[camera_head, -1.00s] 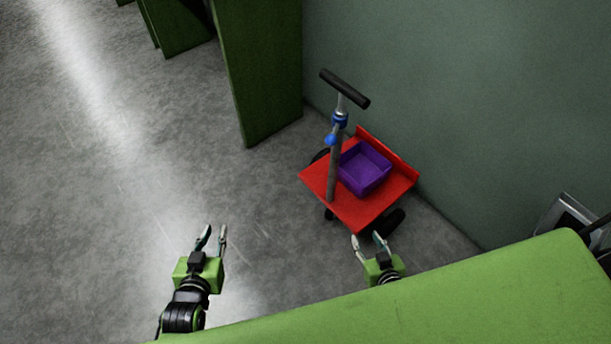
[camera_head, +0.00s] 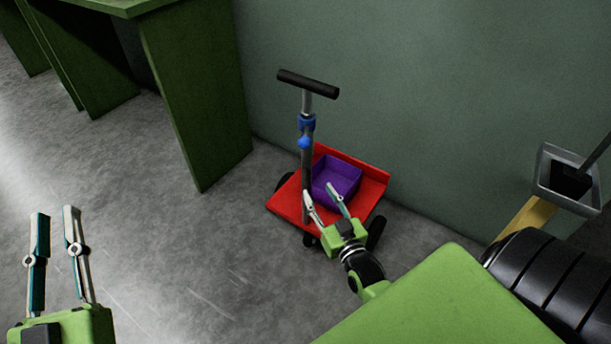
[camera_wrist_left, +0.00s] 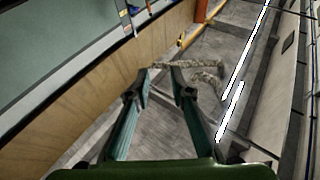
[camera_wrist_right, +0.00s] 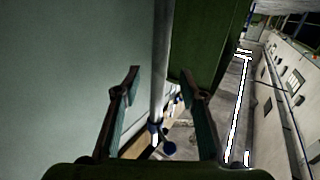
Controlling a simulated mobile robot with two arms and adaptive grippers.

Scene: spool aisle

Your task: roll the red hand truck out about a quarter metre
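The red hand truck (camera_head: 288,199) stands on the floor by the green wall. It has a grey upright post with a blue collar and a black T-shaped handle (camera_head: 308,84). A purple bin (camera_head: 336,178) sits on its red deck. My right gripper (camera_head: 321,194) is open and appears in front of the deck and bin in the head view. In the right wrist view the grey post (camera_wrist_right: 160,62) runs between the open fingers, some way beyond their tips; contact is not visible. My left gripper (camera_head: 55,215) is open and empty over bare floor at the far left.
A dark green bench panel (camera_head: 197,95) stands left of the hand truck, and the wall (camera_head: 420,110) is close behind it. A grey container on a yellow stand (camera_head: 570,185) is at the right. The floor (camera_head: 180,250) at left and in front is clear.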

